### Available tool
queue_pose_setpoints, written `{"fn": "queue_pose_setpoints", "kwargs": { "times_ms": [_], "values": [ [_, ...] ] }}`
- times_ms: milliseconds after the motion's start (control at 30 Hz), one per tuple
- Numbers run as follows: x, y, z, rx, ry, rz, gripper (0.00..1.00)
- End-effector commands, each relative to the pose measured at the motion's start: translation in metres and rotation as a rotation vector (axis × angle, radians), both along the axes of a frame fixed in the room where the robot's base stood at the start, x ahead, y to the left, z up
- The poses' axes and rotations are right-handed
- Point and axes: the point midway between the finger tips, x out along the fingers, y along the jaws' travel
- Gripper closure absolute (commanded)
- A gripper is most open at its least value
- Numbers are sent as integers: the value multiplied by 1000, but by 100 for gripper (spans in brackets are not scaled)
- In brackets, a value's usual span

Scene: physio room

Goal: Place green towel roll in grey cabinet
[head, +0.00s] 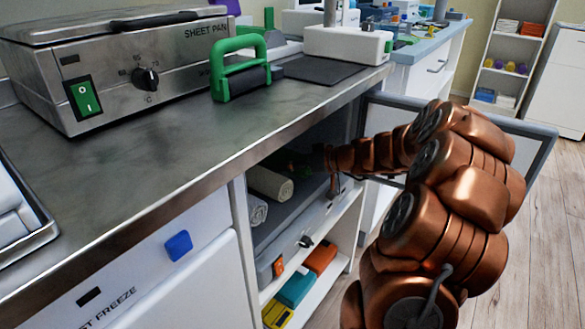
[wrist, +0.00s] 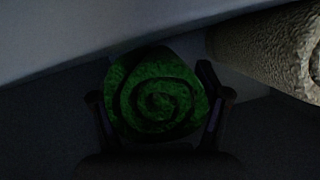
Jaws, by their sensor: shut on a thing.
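The green towel roll (wrist: 158,98) shows its spiral end in the wrist view, in dim light. My gripper (wrist: 157,112) is shut on it, one finger on each side. In the head view my gripper (head: 305,163) reaches into the dark opening of the grey cabinet (head: 290,232) under the counter. The roll is mostly lost in shadow there. I cannot tell if the roll touches the cabinet floor. The cabinet's grey-framed door (head: 540,152) stands open at the right, behind my arm.
A beige towel roll (head: 270,183) and a pale grey roll (head: 257,210) lie inside, left of my gripper. The beige roll also shows close by in the wrist view (wrist: 262,48). The counter edge (head: 215,165) overhangs the opening. Coloured boxes (head: 296,287) sit on a shelf below.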

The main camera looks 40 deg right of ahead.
Motion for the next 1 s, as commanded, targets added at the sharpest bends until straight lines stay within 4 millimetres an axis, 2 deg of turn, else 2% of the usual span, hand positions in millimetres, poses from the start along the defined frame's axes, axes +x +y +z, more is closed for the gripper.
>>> {"fn": "queue_pose_setpoints", "kwargs": {
  "times_ms": [467, 500, 700, 1000],
  "values": [
    [1, 1, -5, 1, 0, 1, 62],
    [1, 1, -3, 1, 1, 1, 21],
    [1, 1, -3, 1, 1, 1, 0],
    [1, 1, -3, 1, 1, 1, 0]
  ]
}}
